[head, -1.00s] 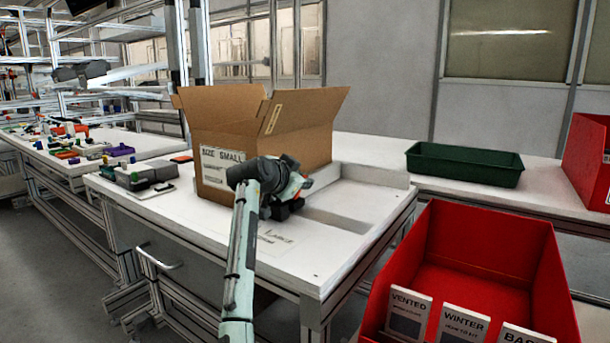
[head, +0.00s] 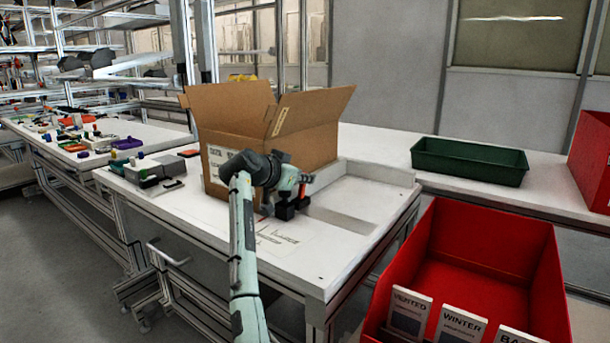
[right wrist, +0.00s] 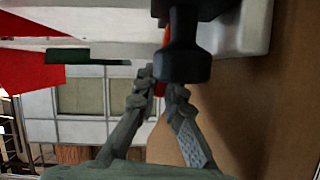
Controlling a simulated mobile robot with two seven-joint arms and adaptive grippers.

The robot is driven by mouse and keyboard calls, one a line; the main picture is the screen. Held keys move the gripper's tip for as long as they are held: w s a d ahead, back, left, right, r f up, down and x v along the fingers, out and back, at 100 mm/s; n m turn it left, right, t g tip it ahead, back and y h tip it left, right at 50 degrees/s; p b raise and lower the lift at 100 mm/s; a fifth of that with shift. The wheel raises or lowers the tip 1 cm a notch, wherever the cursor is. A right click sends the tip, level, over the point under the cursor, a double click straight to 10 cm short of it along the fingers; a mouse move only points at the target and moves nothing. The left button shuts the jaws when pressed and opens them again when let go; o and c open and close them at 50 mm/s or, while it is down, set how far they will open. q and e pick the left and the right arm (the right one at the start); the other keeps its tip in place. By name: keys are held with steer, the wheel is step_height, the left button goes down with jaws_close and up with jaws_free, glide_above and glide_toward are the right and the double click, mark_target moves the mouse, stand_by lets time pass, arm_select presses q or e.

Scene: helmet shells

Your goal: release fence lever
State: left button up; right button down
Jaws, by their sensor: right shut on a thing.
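The fence lever is a small red piece (head: 303,188) beside a black block (head: 285,211) at the front right of the cardboard box (head: 228,150). My right gripper (head: 301,179) is at the lever, just in front of the box. In the right wrist view my right gripper's fingertips (right wrist: 160,88) are shut on the red lever (right wrist: 160,84), which is mostly hidden. A black knob-like part (right wrist: 183,50) covers some of it there. My left gripper is not in view.
The open box stands on a white table (head: 340,258) with a raised white fence strip (head: 378,172) at its right. A red bin (head: 405,262) with labelled cards stands at the front right. A green tray (head: 468,160) lies on the back bench. Small parts lie left of the box.

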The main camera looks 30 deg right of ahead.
stand_by(0.3)
steer(key=c, duration=1.6)
jaws_free()
steer(key=shift+a, duration=0.1)
steer(key=v, duration=1.1)
steer(key=shift+s+a+r, duration=0.2)
steer(key=shift+a, duration=0.1)
